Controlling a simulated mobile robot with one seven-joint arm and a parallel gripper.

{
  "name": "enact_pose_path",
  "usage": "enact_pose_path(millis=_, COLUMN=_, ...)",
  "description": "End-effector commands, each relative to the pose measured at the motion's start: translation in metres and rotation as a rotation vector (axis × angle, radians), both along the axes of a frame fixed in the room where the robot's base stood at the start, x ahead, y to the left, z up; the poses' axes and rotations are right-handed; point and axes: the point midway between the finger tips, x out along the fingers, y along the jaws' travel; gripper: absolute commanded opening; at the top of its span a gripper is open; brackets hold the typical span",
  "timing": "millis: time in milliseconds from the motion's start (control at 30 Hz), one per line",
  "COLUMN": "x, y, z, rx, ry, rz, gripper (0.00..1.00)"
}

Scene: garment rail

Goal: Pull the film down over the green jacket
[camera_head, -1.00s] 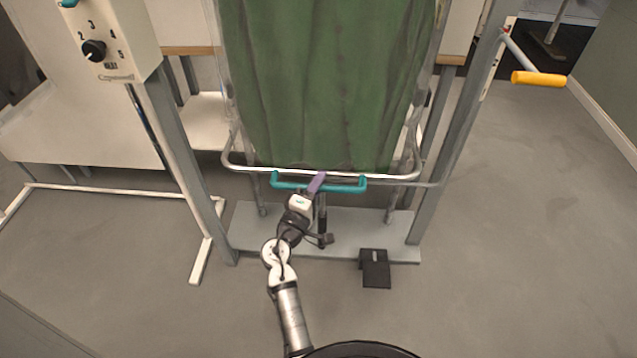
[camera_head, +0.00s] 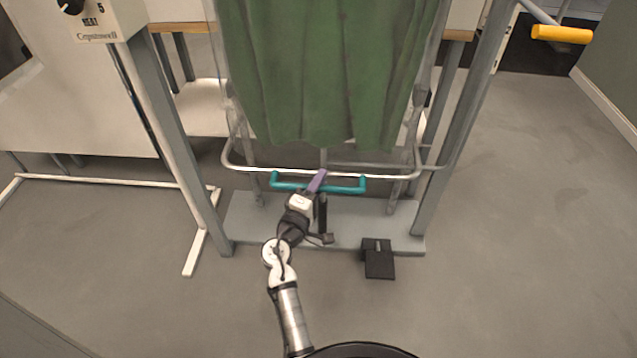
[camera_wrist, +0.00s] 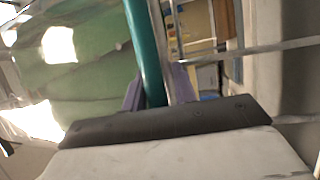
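The green jacket (camera_head: 325,70) hangs in the middle of the head view, its hem above a pale wire frame (camera_head: 240,168). Clear film shows faintly along the jacket's sides, down towards the frame; its full outline is hard to see. In the wrist view the jacket (camera_wrist: 85,75) shows blurred behind bright glossy reflections. A teal handle (camera_head: 345,190) runs along the frame's front. My gripper (camera_head: 319,182) is at the handle's middle. In the wrist view the teal bar (camera_wrist: 147,50) passes between the purple fingers of my gripper (camera_wrist: 158,92), which are shut on it.
Grey posts (camera_head: 460,140) stand on both sides, above a grey base plate (camera_head: 240,222). A black pedal (camera_head: 378,262) lies at the base's front right. A dial box (camera_head: 105,20) is at upper left and a yellow-gripped lever (camera_head: 562,34) at upper right. The front floor is clear.

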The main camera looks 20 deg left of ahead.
Motion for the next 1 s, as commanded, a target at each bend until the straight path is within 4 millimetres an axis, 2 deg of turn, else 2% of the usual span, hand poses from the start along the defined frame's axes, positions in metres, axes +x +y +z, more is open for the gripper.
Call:
enact_pose_path(millis=100, x=0.001, y=-0.001, z=0.002, rx=0.001, ry=-0.003, rz=-0.002, gripper=0.40)
enact_pose_path(millis=333, x=0.000, y=0.000, z=0.001, rx=0.001, ry=-0.001, rz=0.000, gripper=0.40)
enact_pose_path(millis=467, x=0.000, y=0.000, z=0.010, rx=0.003, ry=-0.003, rz=-0.001, gripper=0.40)
enact_pose_path(millis=667, x=0.000, y=0.000, z=0.049, rx=0.005, ry=-0.008, rz=0.001, gripper=0.40)
enact_pose_path(millis=1000, x=0.000, y=0.000, z=0.136, rx=0.006, ry=-0.012, rz=-0.001, gripper=0.40)
